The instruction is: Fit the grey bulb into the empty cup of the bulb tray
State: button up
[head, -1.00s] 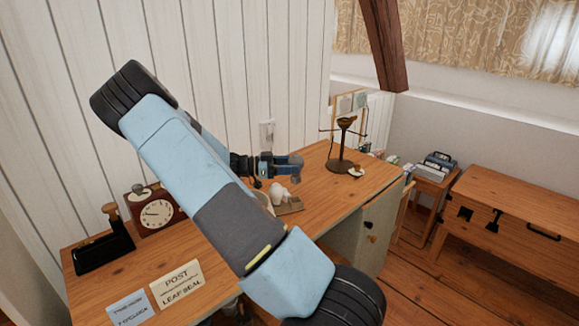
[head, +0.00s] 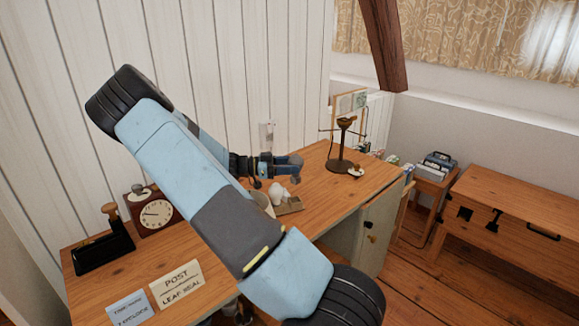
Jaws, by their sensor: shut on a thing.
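My gripper (head: 294,167) is above the desk in the middle of the head view, with its fingers pointing right. It is shut on a small grey thing, apparently the grey bulb (head: 296,180), which shows just below the fingertips. The bulb tray (head: 292,207) is a small wooden block on the desk below the gripper. White bulbs (head: 278,193) stand at its left side. The grey bulb is held above the tray, apart from it. The cups are too small to make out, and my arm hides the area left of the tray.
A pale bowl (head: 262,199) shows partly behind my arm. A clock (head: 157,213), a black stand (head: 103,246) and lettered cards (head: 176,283) are at the desk's left. A brown balance-like stand (head: 341,150) is at the right. Bare desk (head: 325,190) lies between tray and stand.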

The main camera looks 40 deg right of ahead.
jog(key=shift+f, duration=2.3)
dwell(0.4)
jog(key=shift+r, duration=2.05)
jog(key=shift+f, duration=2.15)
dwell(0.9)
